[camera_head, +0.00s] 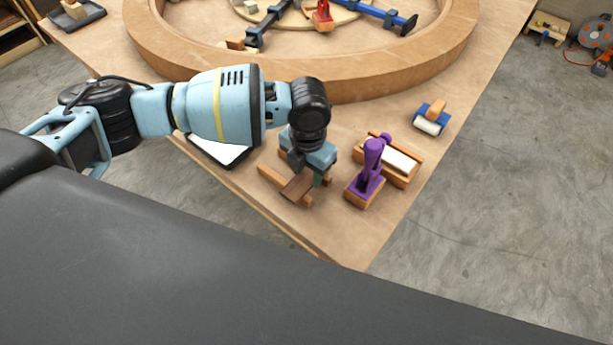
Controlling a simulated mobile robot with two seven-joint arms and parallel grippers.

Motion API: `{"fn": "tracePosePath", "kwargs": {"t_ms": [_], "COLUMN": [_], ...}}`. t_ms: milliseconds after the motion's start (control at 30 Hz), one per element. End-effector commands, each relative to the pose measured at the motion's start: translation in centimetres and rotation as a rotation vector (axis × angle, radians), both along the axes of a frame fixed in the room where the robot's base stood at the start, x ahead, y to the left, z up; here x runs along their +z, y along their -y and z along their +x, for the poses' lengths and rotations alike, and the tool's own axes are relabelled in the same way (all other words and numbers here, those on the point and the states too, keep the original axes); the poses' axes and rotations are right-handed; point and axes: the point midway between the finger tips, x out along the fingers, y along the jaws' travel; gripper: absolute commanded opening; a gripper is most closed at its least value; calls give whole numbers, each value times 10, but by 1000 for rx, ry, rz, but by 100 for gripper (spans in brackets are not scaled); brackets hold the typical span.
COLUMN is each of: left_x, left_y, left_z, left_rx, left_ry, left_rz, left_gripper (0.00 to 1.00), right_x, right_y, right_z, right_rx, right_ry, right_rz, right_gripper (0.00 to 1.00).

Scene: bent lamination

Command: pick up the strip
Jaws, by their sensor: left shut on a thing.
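My left gripper (312,170) points down over the near corner of the wooden table (345,235). It is shut on a brown wooden strip (297,188), which shows just below and in front of the fingers. The gripper body hides the far part of the strip. Light wooden pieces (269,176), seemingly a holder, lie under and beside the strip. I cannot tell whether the strip still touches them. My right gripper is not in view.
A large curved wooden form (350,82) fills the back of the table. Right of the gripper stand a purple tool (370,170), a wooden tray with a white roller (398,160) and a blue-and-wood roller (431,118). A dark-edged white tablet (219,151) lies left, partly under my arm.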

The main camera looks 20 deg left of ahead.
Motion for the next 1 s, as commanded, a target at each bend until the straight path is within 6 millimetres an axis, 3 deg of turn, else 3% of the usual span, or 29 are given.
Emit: {"fn": "tracePosePath", "kwargs": {"t_ms": [333, 700, 1000], "left_x": [10, 75, 100], "left_y": [0, 0, 0], "left_z": [1, 1, 0], "left_rx": [0, 0, 0], "left_ry": [2, 4, 0], "left_rz": [-2, -1, 0], "left_gripper": [18, 18, 18], "right_x": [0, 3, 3], "right_y": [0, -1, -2], "right_z": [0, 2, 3], "right_rx": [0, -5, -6], "right_ry": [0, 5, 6], "right_rz": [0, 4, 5], "right_gripper": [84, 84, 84]}}
